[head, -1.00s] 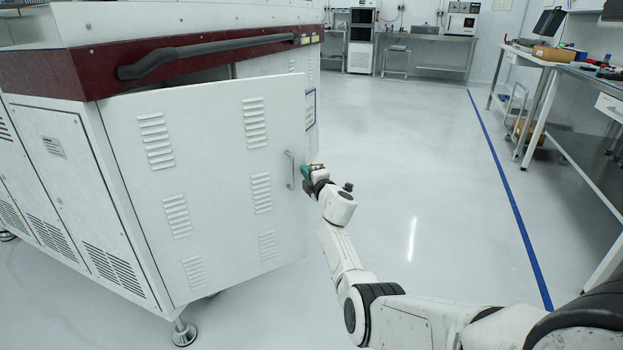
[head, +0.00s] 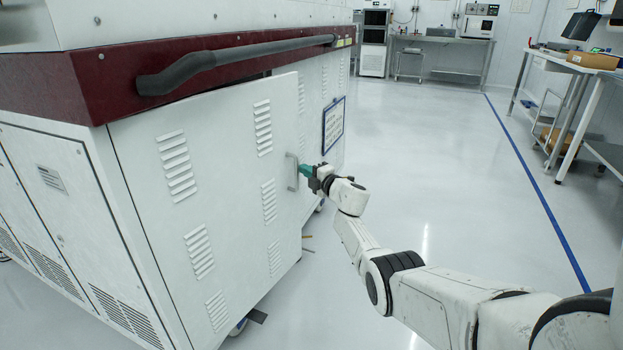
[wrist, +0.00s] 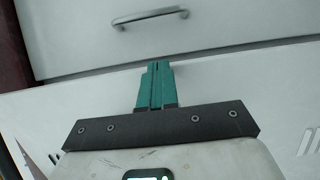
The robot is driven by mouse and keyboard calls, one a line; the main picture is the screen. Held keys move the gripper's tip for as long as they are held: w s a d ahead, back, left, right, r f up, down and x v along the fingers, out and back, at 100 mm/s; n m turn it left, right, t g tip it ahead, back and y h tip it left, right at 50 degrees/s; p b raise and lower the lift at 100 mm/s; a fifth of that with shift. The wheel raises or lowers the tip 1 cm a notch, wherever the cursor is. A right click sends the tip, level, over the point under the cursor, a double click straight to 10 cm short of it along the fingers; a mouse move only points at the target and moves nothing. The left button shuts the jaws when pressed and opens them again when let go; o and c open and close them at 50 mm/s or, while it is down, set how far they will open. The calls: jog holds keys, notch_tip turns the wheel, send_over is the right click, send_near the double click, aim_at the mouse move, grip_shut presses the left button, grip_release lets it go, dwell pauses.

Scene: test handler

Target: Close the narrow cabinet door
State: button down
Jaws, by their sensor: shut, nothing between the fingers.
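The narrow cabinet door (head: 215,185) is a white louvred panel, hinged on its left side and standing slightly ajar from the machine. Its metal bar handle (head: 292,172) is near the free right edge; the handle also shows in the wrist view (wrist: 150,16). My gripper (head: 305,170) has teal fingers, closed together and empty, beside the door's free edge just right of the handle. In the wrist view the closed fingertips (wrist: 156,66) point at the door's edge, below the handle in the picture. Whether they touch the door cannot be told.
A dark tubular rail (head: 235,62) runs along the maroon band above the door. A blue-framed sheet (head: 333,124) hangs on the machine beyond the door. Open floor (head: 440,180) with a blue line lies to the right, with workbenches beyond.

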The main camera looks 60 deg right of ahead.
jog(key=shift+w+d+b, duration=0.2)
jog(key=shift+w+b, duration=0.55)
jog(key=shift+w, duration=0.2)
jog(key=shift+w+d+b, duration=0.15)
jog(key=shift+w+b, duration=0.55)
jog(key=shift+w, duration=0.2)
jog(key=shift+s, duration=0.15)
